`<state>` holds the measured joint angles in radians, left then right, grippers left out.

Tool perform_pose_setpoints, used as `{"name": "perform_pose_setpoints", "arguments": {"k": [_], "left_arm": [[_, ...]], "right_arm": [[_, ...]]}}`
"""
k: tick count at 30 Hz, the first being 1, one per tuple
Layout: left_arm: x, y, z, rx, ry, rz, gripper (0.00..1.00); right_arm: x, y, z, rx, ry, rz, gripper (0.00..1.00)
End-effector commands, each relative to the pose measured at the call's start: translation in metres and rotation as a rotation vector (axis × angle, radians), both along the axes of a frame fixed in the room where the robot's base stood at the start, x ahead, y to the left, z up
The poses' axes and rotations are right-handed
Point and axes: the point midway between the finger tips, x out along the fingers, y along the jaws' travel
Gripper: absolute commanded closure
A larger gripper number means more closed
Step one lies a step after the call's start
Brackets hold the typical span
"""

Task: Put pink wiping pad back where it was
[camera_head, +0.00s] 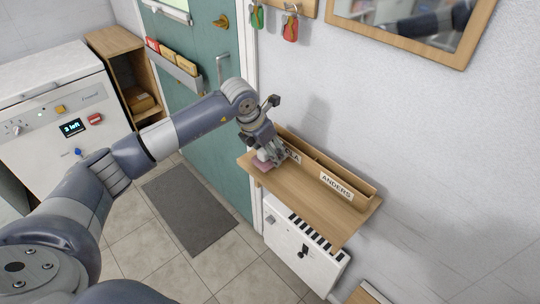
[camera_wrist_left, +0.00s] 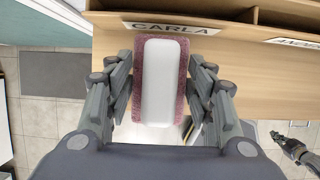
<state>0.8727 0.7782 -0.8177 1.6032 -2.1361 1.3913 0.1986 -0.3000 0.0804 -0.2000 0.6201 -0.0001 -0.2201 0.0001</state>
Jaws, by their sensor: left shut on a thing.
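The pink wiping pad (camera_wrist_left: 159,80), with a white block on its near face, is between the fingers of my left gripper (camera_wrist_left: 160,90) in the left wrist view. In the head view the pad (camera_head: 262,165) shows at the left end of the wooden wall shelf (camera_head: 310,204), under my left gripper (camera_head: 267,158). My left gripper is shut on the pad. In the left wrist view the pad overlaps the front of the shelf below the CARLA label (camera_wrist_left: 171,28). I cannot tell whether it touches the shelf. My right gripper is not clearly seen in the head view.
A divided wooden holder with an ANDERS label (camera_head: 337,186) runs along the back of the shelf. The right part of the shelf is bare. A white panel (camera_head: 300,250) hangs below. A teal door (camera_head: 205,110), a grey mat (camera_head: 189,208) and a white machine (camera_head: 65,125) are to the left.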

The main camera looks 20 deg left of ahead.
Motion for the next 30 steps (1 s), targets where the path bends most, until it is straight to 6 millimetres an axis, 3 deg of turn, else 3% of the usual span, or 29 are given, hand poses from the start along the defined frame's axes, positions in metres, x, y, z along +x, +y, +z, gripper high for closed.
{"name": "perform_pose_setpoints", "arguments": {"k": [7,18,19,21,30], "left_arm": [[-0.002,-0.001,-0.03,0.0,0.004,-0.001,0.7],[-0.001,0.0,-0.036,0.0,0.002,-0.001,0.7],[-0.001,0.0,-0.034,0.0,0.002,-0.001,0.44],[-0.001,0.0,-0.034,0.001,0.003,-0.001,0.3],[-0.001,0.0,-0.034,0.0,0.003,0.0,0.3]], "right_arm": [[0.0,0.0,0.016,0.0,0.0,0.0,1.0],[0.0,0.0,0.01,0.0,0.0,0.0,1.0],[0.0,0.0,0.012,0.0,0.0,0.0,1.0],[0.0,0.0,0.012,0.0,0.0,0.0,1.0],[0.0,0.0,0.012,0.0,0.0,0.0,1.0]]}}
